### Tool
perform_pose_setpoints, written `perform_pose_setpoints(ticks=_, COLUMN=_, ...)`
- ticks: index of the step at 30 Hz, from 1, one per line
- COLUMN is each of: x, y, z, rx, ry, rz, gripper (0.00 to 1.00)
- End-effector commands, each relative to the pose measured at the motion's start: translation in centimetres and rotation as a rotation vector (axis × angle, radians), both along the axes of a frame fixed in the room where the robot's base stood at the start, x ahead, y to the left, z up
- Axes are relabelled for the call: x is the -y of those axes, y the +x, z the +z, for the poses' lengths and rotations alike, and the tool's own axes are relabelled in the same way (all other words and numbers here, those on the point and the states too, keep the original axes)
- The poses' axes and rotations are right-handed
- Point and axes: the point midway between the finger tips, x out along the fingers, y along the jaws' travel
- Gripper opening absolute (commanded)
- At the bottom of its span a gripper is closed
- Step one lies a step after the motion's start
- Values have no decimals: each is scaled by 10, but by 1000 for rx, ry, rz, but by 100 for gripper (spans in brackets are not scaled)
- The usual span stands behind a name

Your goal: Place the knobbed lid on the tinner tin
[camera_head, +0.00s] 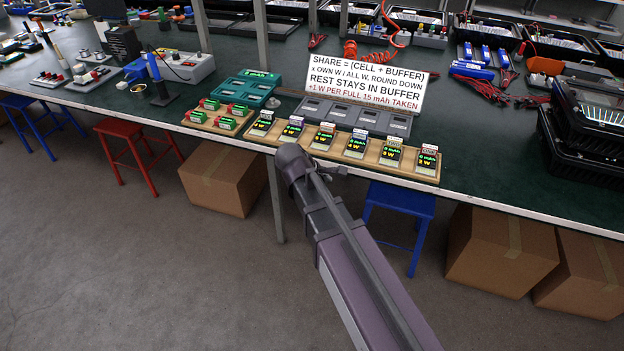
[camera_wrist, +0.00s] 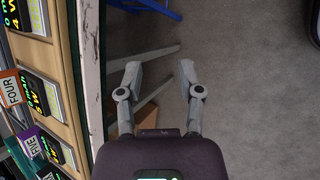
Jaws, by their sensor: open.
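My gripper (camera_wrist: 159,66) is open and empty in the wrist view, with bare floor and a table leg beyond its fingers. It is out past the front edge of the bench, beside the row of numbered displays. In the head view my arm hides most of it. I cannot make out the knobbed lid or the tinner tin for certain. A small round brassy item (camera_head: 137,89) lies by the blue soldering iron at the left of the bench, and a small pale round item (camera_head: 121,86) is beside it. Both are too small to identify.
The green bench (camera_head: 500,170) carries a wooden strip (camera_wrist: 61,67) of displays, a teal tray (camera_head: 243,90), a white sign (camera_head: 366,82) and black bins (camera_head: 580,145) at right. Blue (camera_head: 400,198) and red (camera_head: 120,130) stools and boxes (camera_head: 500,250) stand below. The front floor is clear.

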Motion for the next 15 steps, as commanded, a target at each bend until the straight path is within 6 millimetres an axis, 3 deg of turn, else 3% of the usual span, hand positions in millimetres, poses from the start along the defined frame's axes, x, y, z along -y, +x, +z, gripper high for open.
perform_pose_setpoints(ticks=6, x=55, y=-21, z=-13, rx=21, ry=176, rz=-293, gripper=48)
perform_pose_setpoints(ticks=15, x=118, y=-57, z=-28, rx=49, ry=417, rz=-762, gripper=48)
